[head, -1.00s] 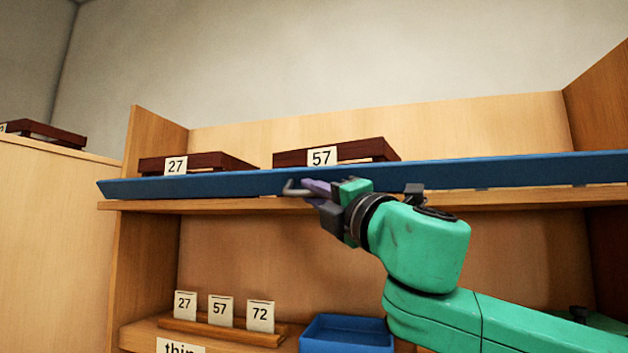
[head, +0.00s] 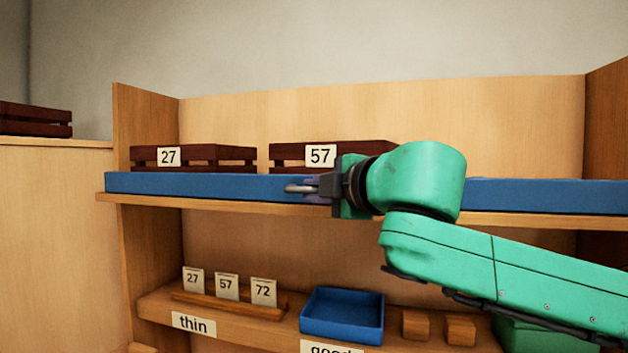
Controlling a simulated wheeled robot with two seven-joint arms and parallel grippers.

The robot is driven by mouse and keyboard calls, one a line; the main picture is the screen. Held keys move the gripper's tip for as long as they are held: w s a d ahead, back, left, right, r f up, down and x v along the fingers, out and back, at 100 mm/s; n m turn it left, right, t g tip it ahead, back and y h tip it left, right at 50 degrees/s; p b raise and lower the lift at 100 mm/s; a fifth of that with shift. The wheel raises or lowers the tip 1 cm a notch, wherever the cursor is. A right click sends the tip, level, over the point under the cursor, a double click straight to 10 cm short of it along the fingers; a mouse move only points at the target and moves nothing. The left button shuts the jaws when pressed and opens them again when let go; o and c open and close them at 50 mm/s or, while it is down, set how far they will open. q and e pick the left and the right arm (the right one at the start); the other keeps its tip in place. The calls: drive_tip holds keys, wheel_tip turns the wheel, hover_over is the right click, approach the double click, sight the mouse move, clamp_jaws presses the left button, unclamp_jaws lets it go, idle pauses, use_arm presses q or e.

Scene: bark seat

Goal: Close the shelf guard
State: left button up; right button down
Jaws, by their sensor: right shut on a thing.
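The shelf guard (head: 210,185) is a long blue board along the front edge of the upper shelf. It now stands upright, its face toward me, in front of the crates. My right gripper (head: 303,188) is at the middle of the guard, shut on a small grey handle (head: 296,188) at its front face. My green right arm hides part of the guard to the right of the gripper. My left gripper is not in view.
Dark red crates labelled 27 (head: 205,155) and 57 (head: 290,153) sit behind the guard. Below are a card rack (head: 232,304), a blue tray (head: 342,316) and wooden blocks (head: 416,325). A cabinet (head: 55,220) with another crate (head: 36,119) stands at the left.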

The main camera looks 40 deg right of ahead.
idle(0.4)
drive_tip(key=c, duration=1.1)
unclamp_jaws()
drive_tip(key=shift+d, duration=0.1)
drive_tip(key=shift+s, duration=0.3)
drive_tip(key=b+v, duration=0.4)
drive_tip(key=v, duration=1)
drive_tip(key=shift+r, duration=0.15)
drive_tip(key=shift+w, duration=0.1)
